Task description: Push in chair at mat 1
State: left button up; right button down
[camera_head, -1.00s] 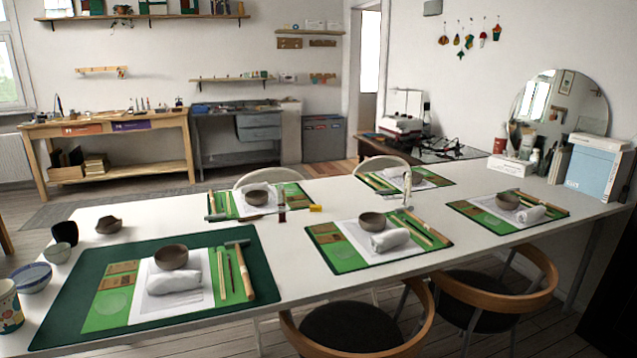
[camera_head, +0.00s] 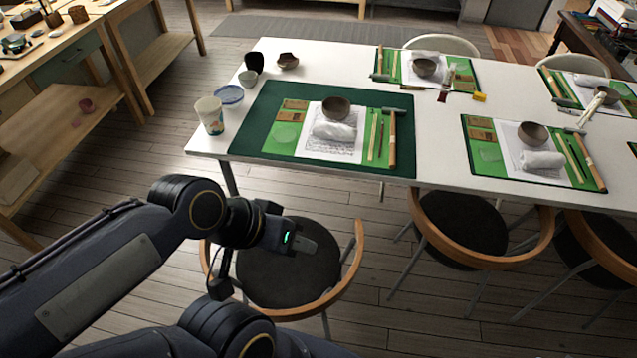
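A chair (camera_head: 290,285) with a dark round seat and a curved wooden back rail stands in front of the large dark green mat (camera_head: 245,143) at the left end of the white table. The chair is pulled out, with floor showing between it and the table edge. Its back rail curves around the near side. My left gripper (camera_head: 304,243) appears over the seat, inside the rail's curve. Whether it touches the chair is unclear, and its finger gap does not show. My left arm hides the rail's left part. My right gripper is not in view.
Two similar chairs, one at the middle (camera_head: 455,225) and one at the right, are partly under the table (camera_head: 440,140). A cup (camera_head: 210,115) and bowls stand near the table's left end. A wooden workbench (camera_head: 70,130) is at the left. Floor between is clear.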

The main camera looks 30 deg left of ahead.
aim_at(285, 289)
jog(key=u, duration=2.05)
jog(key=k+l+u, duration=0.1)
jog(key=u, duration=0.4)
jog(key=k+l+u, duration=0.1)
jog(key=u, duration=0.4)
jog(key=k+l+u, duration=0.15)
jog(key=u, duration=0.3)
